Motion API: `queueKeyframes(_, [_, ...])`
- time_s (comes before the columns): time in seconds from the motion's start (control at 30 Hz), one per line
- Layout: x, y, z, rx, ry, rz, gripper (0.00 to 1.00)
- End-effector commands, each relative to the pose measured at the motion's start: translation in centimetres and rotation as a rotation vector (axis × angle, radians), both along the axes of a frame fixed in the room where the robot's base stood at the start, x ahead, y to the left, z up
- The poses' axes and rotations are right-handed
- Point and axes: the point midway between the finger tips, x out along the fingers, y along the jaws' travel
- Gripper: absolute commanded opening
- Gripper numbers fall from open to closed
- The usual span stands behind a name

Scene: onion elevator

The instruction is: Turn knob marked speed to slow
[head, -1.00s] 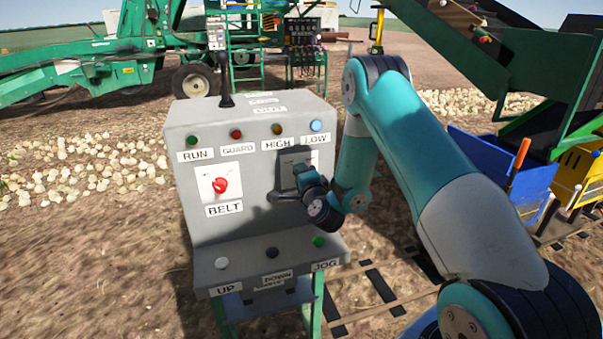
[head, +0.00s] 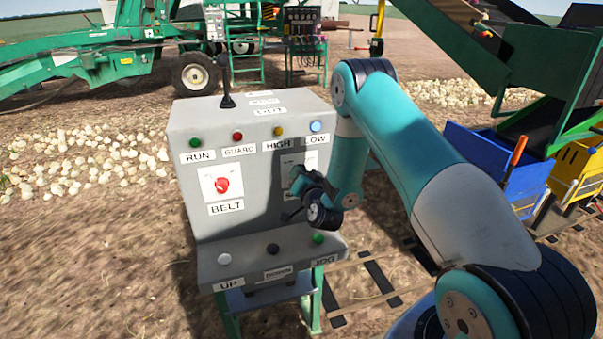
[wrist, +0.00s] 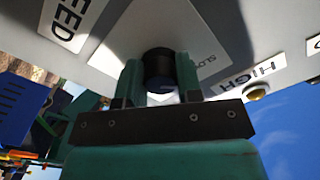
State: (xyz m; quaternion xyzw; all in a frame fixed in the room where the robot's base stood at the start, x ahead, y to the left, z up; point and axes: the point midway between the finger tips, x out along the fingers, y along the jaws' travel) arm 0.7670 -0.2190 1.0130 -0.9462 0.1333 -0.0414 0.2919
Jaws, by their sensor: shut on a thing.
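The speed knob is a black round knob (wrist: 159,66) on a white plate on the grey control panel (head: 250,225). In the wrist view the plate reads "SLOW" to the knob's right, and a label ending in "EED" (wrist: 68,18) is at upper left. My gripper (wrist: 160,80) is shut on the knob, one finger on each side. In the head view my gripper (head: 300,180) is at the panel's right side, and my wrist hides the knob and most of its plate. The knob's pointer direction cannot be told.
The red belt knob (head: 222,185) is left of my gripper. Lamps line the panel's top, and up, down and jog buttons (head: 318,238) sit on the ledge below. A black lever (head: 227,100) stands on top. Blue and yellow bins (head: 578,172) stand at right.

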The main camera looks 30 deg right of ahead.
Motion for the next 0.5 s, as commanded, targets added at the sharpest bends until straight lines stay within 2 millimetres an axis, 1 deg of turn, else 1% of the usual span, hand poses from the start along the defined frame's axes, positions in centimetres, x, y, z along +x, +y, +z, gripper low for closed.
queueKeyframes(0.2, [-0.16, 0.0, -0.21, -0.064, 0.026, 0.0, 0.09])
queueKeyframes(0.5, [-0.16, -0.02, -0.28, -0.088, 0.033, 0.0, 0.09])
